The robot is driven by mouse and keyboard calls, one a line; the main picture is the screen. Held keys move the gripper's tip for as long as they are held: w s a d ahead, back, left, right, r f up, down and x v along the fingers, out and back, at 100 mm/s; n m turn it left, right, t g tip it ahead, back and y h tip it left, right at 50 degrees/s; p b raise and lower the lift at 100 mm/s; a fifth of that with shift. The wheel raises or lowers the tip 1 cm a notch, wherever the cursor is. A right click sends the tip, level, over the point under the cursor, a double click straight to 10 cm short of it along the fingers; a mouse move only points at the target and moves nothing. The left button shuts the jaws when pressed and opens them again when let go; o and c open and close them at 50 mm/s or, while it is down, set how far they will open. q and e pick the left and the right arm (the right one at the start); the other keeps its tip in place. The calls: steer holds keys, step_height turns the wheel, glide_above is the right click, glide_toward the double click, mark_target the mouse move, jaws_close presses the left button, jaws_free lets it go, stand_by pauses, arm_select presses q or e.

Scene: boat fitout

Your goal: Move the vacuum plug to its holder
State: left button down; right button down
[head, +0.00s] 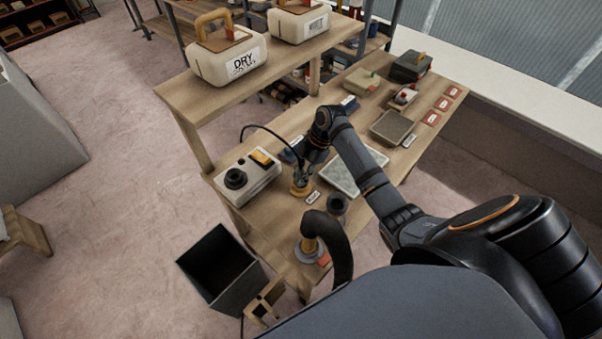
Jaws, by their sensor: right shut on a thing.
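My right gripper (302,170) reaches down over the near part of the wooden workbench and is shut. What it holds is mostly hidden by the fingers; I take it to be the vacuum plug. A black cable arches from behind the white box to the gripper. A brass-coloured round piece (301,187) shows directly below the fingertips, beside a small white label (313,197). I cannot tell whether it is the holder or part of the plug, or whether the two touch. My left gripper is not in view.
The white box (248,178) with a black knob and orange switch stands left of the gripper. A dark cup (337,205), a pale tray (355,172) and a thick black hose (340,245) are close by. A raised shelf (190,97) holds containers. An open black bin (222,268) stands below.

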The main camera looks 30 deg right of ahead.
steer(key=c, duration=1)
jaws_free()
steer(key=shift+d+r, duration=0.1)
steer(key=shift+r, duration=0.05)
steer(key=v, duration=1.1)
steer(key=shift+r, duration=0.4)
steer(key=shift+d, duration=0.1)
